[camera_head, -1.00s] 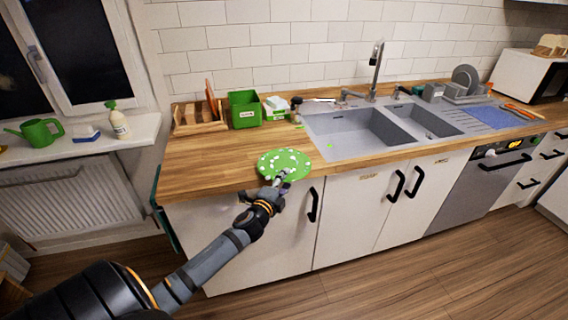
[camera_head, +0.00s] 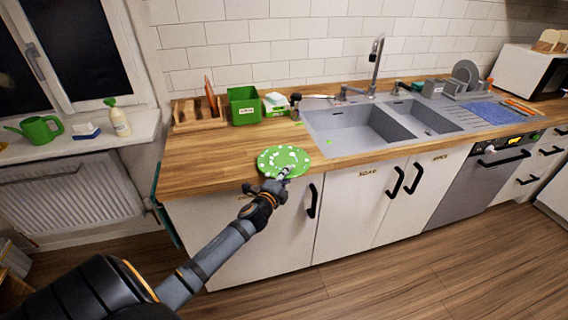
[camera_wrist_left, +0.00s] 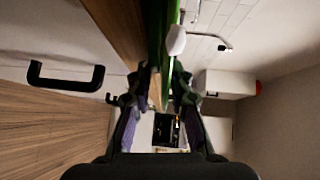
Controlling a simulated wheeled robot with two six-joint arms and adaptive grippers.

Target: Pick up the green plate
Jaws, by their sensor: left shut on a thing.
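The green plate (camera_head: 270,158) with white spots is at the front edge of the wooden counter, left of the sink. My left gripper (camera_head: 283,175) reaches it from the front and is shut on its near rim. In the left wrist view the plate (camera_wrist_left: 155,32) shows edge-on as a thin green strip, with its rim between the two fingers (camera_wrist_left: 160,82). The counter's wooden edge runs close beside it. I cannot tell whether the plate still touches the counter. My right gripper is not in view.
The wooden counter (camera_head: 205,158) is clear around the plate. A green box (camera_head: 244,107) and a wooden rack (camera_head: 198,115) stand at the back. The sink (camera_head: 350,128) is to the right. Cabinet doors with black handles (camera_head: 312,200) are below.

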